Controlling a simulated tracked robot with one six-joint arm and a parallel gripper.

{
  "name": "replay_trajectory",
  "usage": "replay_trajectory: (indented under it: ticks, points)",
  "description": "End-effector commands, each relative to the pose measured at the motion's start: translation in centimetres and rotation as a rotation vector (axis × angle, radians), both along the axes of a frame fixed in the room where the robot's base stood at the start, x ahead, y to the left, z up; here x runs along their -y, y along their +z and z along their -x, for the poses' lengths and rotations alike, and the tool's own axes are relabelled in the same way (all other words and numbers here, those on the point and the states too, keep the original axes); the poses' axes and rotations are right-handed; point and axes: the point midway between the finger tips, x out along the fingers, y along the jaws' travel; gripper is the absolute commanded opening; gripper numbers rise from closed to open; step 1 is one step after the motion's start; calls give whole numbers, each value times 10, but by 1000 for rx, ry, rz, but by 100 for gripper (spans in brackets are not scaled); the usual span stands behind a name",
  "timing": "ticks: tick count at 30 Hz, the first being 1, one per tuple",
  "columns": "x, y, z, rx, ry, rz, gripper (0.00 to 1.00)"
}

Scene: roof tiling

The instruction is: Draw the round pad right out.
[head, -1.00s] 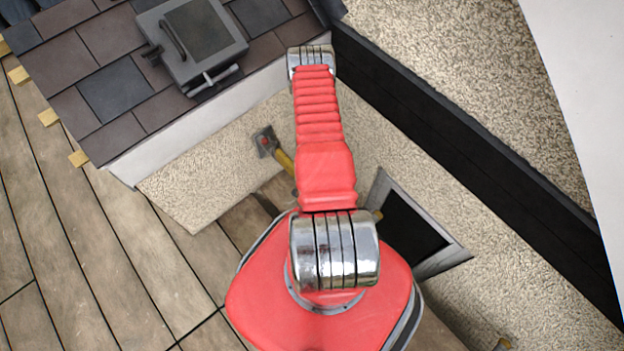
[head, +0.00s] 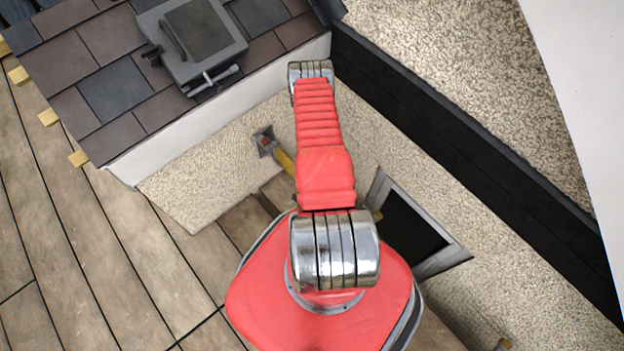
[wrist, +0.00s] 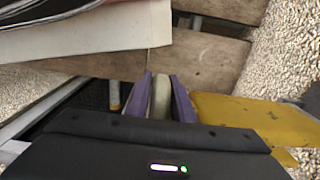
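My gripper (wrist: 160,85) shows in the wrist view, with two purple-faced fingers close together. A pale grey-green piece, seen edge-on, fills the gap between them; it appears to be the round pad (wrist: 160,98), though its round outline does not show. The fingers look closed against both its sides. In the head view my red arm hides the gripper and the pad.
A yellow piece (wrist: 228,110) lies close right of the fingers. A white board edge (wrist: 90,38) and wooden planks (wrist: 205,62) lie beyond. The head view shows a tiled roof with a grey hatch (head: 193,38), a yellow-stemmed bracket (head: 283,160) and a dark framed opening (head: 412,228).

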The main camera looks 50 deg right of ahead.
Motion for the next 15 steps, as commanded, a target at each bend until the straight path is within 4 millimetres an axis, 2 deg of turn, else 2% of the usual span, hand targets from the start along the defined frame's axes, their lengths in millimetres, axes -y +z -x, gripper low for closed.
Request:
replay_trajectory:
  ticks: [9,15]
  points:
    - [0,0,0,0,0,0,0]
    - [0,0,0,0,0,0,0]
